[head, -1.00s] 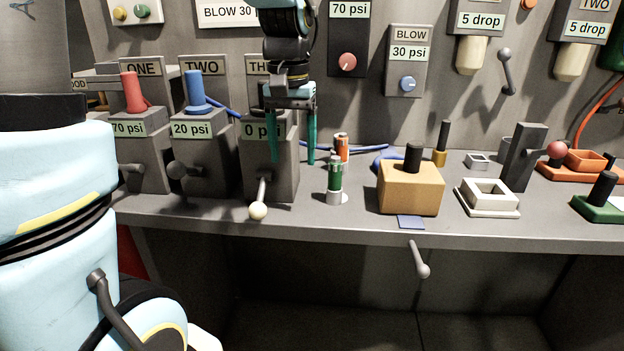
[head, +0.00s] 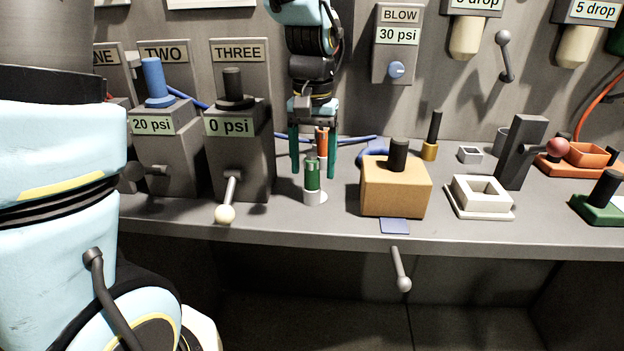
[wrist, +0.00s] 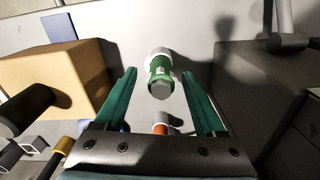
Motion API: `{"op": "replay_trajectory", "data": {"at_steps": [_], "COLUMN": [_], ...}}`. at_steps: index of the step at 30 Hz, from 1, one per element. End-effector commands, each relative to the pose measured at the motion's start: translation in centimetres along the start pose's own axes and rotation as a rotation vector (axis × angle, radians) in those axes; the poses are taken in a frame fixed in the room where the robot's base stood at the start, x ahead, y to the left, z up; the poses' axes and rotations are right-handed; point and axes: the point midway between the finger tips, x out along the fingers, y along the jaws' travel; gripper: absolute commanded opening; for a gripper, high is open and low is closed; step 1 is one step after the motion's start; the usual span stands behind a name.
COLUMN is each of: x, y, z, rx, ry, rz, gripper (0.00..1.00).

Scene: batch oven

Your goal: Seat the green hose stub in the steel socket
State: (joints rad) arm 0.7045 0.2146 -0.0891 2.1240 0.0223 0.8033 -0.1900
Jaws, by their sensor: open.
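My gripper (head: 313,174) is open, fingers pointing down either side of the stub's line, and holds nothing. In the head view the fingers appear slightly behind the stub; contact is not visible. A small square grey metal holder (head: 470,154) stands at the back right; I cannot tell whether it or the stub's metallic foot is the steel socket.
An orange-topped stub (head: 322,141) stands close behind. Station THREE (head: 240,160), with a lever (head: 226,212), is at left. A tan block (head: 395,190) with a black peg is at right, then a white square holder (head: 481,212). The front bench edge beside the stub is clear.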

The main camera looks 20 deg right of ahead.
Motion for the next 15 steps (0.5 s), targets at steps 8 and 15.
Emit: {"op": "replay_trajectory", "data": {"at_steps": [8,15], "x": [2.6,2.6], "y": [-0.1,-0.1], "z": [0.2,0.2], "rx": [-0.001,0.0], "ry": [0.0,0.0], "rz": [0.0,0.0], "gripper": [0.72,0.66]}}
